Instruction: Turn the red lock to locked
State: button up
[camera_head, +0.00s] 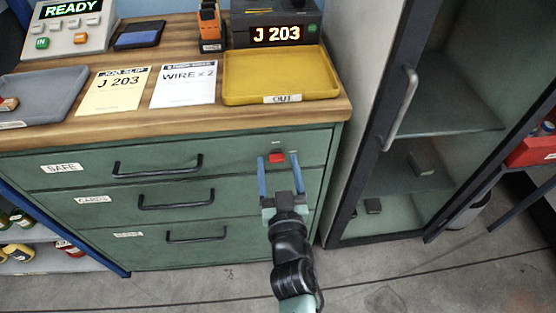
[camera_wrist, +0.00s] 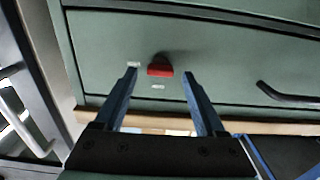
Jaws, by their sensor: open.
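The red lock (camera_head: 277,157) is a small red knob on the front of the top green drawer, near its right end. It also shows in the wrist view (camera_wrist: 160,69), wider than tall there. Small pale labels sit beside it, one (camera_head: 276,143) above it in the head view; I cannot read them or tell the lock's setting. My gripper (camera_head: 279,165) points at the drawer front with its blue fingers open, one on each side of the lock. In the wrist view (camera_wrist: 159,77) gaps show between the lock and both fingers. Whether the fingertips touch the drawer is unclear.
The top drawer's black handle (camera_head: 157,167) is to the left. The wooden counter (camera_head: 200,117) overhangs above, with a yellow tray (camera_head: 281,75) and paper slips. A cabinet with a glass door (camera_head: 430,130) and long handle (camera_head: 401,108) stands close on the right.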

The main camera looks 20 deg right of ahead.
jog(key=shift+w, duration=0.15)
grip_shut()
dwell(0.4)
dwell(1.0)
